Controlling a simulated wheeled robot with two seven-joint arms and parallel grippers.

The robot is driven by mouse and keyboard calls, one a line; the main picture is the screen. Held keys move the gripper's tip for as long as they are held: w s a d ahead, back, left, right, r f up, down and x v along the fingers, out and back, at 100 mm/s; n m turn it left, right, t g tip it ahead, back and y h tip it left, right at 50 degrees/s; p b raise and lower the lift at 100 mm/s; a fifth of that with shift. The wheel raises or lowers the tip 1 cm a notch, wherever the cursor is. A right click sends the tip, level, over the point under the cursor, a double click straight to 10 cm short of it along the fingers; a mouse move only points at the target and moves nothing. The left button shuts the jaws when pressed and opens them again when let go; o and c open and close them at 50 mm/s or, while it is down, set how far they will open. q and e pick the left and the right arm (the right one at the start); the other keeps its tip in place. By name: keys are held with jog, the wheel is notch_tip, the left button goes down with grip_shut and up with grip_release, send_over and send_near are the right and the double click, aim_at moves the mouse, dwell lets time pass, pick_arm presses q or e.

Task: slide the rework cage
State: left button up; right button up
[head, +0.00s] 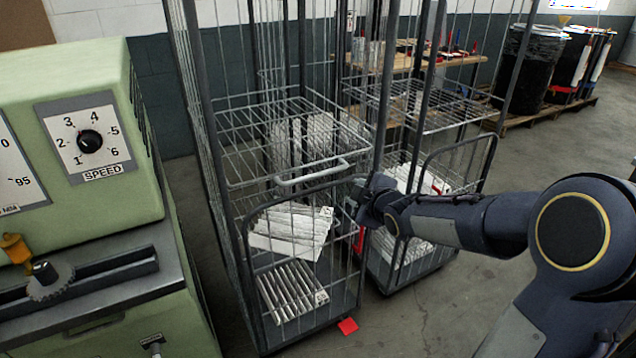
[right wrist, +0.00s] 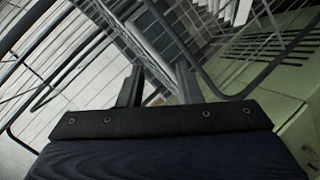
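Two grey wire roll cages stand side by side in the head view. The left cage (head: 228,135) has a wire shelf, a curved grey handle (head: 312,178) and white boxed filters (head: 290,232) low inside. The right cage (head: 480,150) also holds boxes. I cannot tell by a label which is the rework cage. My right gripper (head: 362,200) is at the left cage's front right upright, with its tips partly hidden. In the right wrist view its two fingers (right wrist: 158,88) are apart, with cage bars beyond them; I see nothing clamped. My left gripper is not in view.
A green machine (head: 75,120) with a speed dial stands close on the left. A red marker (head: 348,326) lies on the floor by the left cage. A wooden bench (head: 465,60) and dark drums (head: 530,65) are behind.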

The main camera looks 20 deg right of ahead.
aim_at(319, 176)
jog(key=w+a+f+n, duration=0.1)
jog(key=w+n, duration=0.1)
jog(key=w, duration=0.3)
jog(key=w+a+f+n+t+y, duration=0.1)
jog(key=w+n, duration=0.2)
jog(key=w, duration=0.2)
jog(key=w+a+f+n+t+y+p, duration=0.1)
jog(key=w+n, duration=0.2)
jog(key=w, duration=0.2)
jog(key=shift+w+a+f, duration=0.15)
jog(key=shift+w+f, duration=0.05)
jog(key=shift+f, duration=0.1)
jog(key=shift+c, duration=0.3)
grip_shut()
